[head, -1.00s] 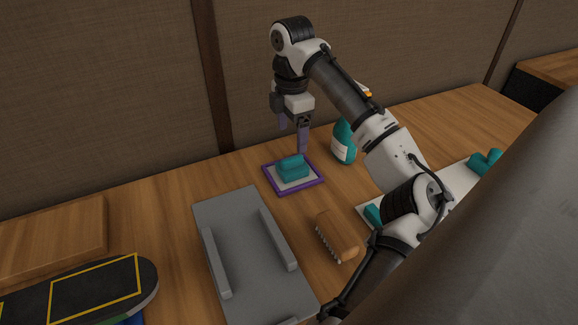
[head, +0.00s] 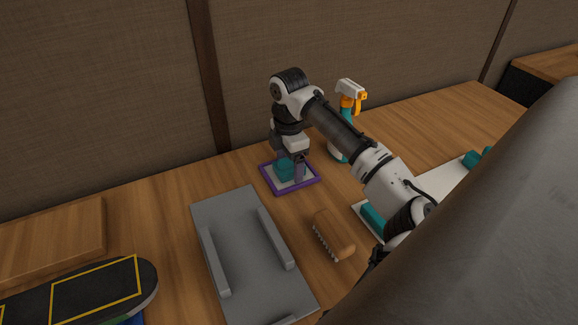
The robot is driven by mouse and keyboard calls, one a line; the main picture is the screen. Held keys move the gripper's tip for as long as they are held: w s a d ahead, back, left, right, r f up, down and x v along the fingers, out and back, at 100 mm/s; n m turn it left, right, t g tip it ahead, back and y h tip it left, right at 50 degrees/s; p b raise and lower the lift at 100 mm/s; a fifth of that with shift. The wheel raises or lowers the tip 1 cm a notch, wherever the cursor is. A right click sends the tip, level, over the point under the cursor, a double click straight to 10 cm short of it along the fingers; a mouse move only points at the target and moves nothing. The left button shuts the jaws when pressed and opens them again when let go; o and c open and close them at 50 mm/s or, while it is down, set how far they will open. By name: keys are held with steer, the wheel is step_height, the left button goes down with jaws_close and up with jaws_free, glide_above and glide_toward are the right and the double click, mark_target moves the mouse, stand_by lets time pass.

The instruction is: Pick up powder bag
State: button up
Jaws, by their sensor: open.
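The powder bag, seemingly the small teal block-like item (head: 283,170), lies on a purple-rimmed tray (head: 304,186) at the back middle of the table. My gripper (head: 287,175) is lowered over it with its jaws open. One purple-grey finger shows at the right side of the teal item, down near the tray. The other finger is mostly hidden, so I cannot tell whether either finger touches the item.
A spray bottle (head: 345,123) stands right of the tray, close behind my arm. A wooden brush (head: 333,234) and a grey fixture with two rails (head: 245,255) lie in front. A white board (head: 440,185) with teal pieces is at right. A black, yellow-lined board (head: 95,290) lies at left.

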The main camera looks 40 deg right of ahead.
steer(key=c, duration=1.1)
step_height(320, 180, up, 20)
steer(key=shift+r, duration=0.1)
steer(key=shift+o, duration=1.4)
steer(key=shift+c, duration=0.7)
